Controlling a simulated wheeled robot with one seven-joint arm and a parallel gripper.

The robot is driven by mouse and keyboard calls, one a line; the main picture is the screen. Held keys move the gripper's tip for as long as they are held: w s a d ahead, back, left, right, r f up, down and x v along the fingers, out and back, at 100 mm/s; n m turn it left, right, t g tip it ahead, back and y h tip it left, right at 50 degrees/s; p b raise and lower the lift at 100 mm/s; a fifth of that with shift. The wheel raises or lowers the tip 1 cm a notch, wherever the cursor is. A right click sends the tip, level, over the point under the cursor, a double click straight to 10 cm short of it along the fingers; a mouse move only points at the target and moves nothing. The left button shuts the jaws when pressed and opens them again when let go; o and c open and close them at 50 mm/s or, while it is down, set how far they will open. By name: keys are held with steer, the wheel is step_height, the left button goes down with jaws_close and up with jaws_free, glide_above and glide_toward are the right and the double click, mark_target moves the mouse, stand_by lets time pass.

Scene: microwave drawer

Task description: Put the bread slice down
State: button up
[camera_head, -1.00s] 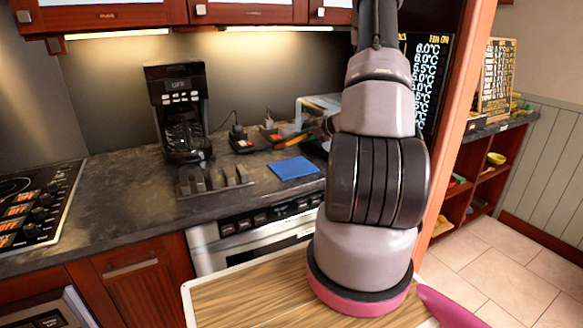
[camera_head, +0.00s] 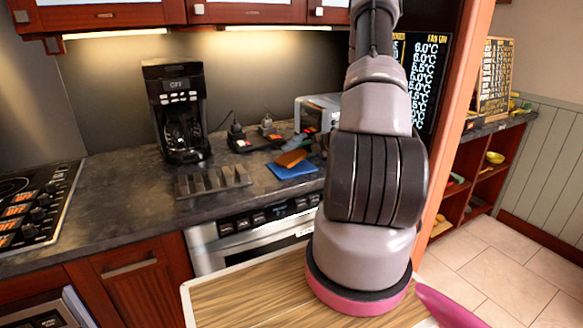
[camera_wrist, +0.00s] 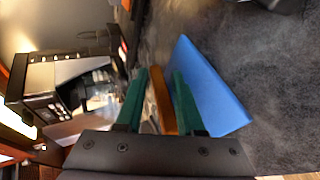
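The bread slice (camera_head: 291,158) is a brown slab, tilted at the blue mat on the counter in the head view. In the wrist view the bread slice (camera_wrist: 162,98) stands edgewise and slanted between the green fingers of my gripper (camera_wrist: 160,85). Narrow gaps show beside it, so the fingers look open around it. The blue mat (camera_head: 283,172) lies flat; in the wrist view the mat (camera_wrist: 212,88) is just right of the fingers. Whether the bread's lower edge touches the mat is unclear.
A coffee maker (camera_head: 178,112) stands at the back left of the counter, with a dark slotted rack (camera_head: 212,181) in front. A light-coloured appliance (camera_head: 316,113) stands behind the mat, partly hidden by my arm. Dark counter (camera_wrist: 275,80) is bare beyond the mat.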

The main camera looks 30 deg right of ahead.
steer(key=shift+v, duration=4)
step_height(320, 180, up, 7)
steer(key=s+d, duration=0.1)
steer(key=s, duration=0.2)
steer(key=s+a+r+n+g+y, duration=0.1)
steer(key=s+a+r+n+g, duration=0.2)
steer(key=a+r+n, duration=0.7)
steer(key=s+a+r+n+g+y, duration=0.1)
steer(key=s+a+r+n+g, duration=0.3)
steer(key=a+n, duration=0.8)
steer(key=s+a+r+n+t+h, duration=0.1)
steer(key=s+r+n, duration=0.4)
steer(key=n, duration=0.6)
steer(key=s+a+r+n+t+h, duration=0.2)
steer(key=s+n, duration=0.6)
steer(key=n, duration=0.4)
steer(key=shift+a+r+h, duration=0.5)
steer(key=shift+r+h, duration=0.6)
steer(key=shift+r, duration=0.5)
